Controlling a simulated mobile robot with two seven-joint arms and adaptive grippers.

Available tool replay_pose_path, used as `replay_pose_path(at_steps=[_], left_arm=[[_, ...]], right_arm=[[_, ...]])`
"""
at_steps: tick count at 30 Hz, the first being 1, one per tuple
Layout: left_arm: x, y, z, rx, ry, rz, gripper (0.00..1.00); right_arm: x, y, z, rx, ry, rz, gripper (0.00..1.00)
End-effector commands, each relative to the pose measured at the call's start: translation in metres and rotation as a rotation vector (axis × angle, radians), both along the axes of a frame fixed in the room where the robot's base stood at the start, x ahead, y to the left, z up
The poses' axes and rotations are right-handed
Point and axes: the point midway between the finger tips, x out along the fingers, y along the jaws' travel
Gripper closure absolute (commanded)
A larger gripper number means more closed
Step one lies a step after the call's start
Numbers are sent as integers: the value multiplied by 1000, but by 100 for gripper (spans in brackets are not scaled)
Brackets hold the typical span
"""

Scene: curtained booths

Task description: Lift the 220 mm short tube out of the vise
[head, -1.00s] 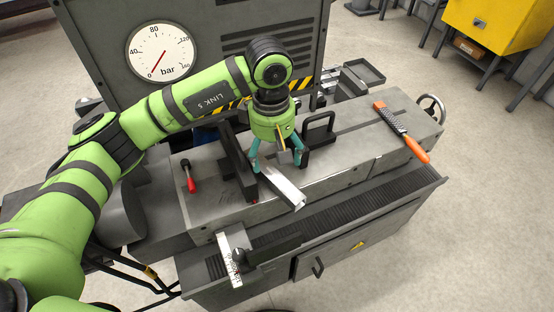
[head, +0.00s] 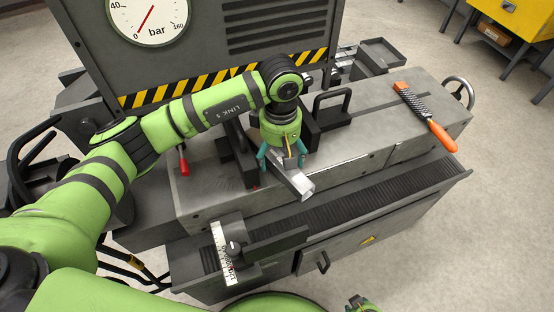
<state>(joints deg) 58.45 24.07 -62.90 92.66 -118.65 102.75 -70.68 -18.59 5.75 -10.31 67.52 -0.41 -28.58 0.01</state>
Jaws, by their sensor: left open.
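The short tube (head: 297,184) is a bright metal square tube with an open near end. It lies in the vise (head: 240,158), between the dark jaw on the left and the dark jaw with a loop handle on the right, and its near end sticks out toward me. My left gripper (head: 282,162) points down over the tube, open, with one teal finger on each side of it. Whether the fingers touch the tube I cannot tell. The tube's far end is hidden beneath the gripper. A small green piece of my right arm or gripper (head: 362,304) shows at the bottom edge.
An orange-handled file (head: 426,117) lies on the machine bed's right part. A red-tipped lever (head: 183,162) stands left of the vise. A white scale (head: 222,253) and a dark block are in front. A cabinet with a gauge (head: 148,18) rises behind.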

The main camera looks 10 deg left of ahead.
Motion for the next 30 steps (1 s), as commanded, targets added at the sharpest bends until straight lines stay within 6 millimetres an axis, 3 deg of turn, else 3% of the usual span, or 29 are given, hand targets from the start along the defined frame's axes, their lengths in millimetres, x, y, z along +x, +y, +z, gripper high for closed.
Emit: replay_pose_path(at_steps=[9,11,15,16,30], left_arm=[[0,0,-9,-1,-1,0,16],[0,0,-9,-1,-1,0,36],[0,0,-8,0,0,0,92],[0,0,-8,0,0,0,100],[1,0,2,-2,-5,-1,100]], right_arm=[[-1,0,0,1,2,0,60],[-1,0,0,1,2,0,60],[-1,0,0,1,2,0,60],[-1,0,0,1,2,0,60],[-1,0,0,1,1,0,60]])
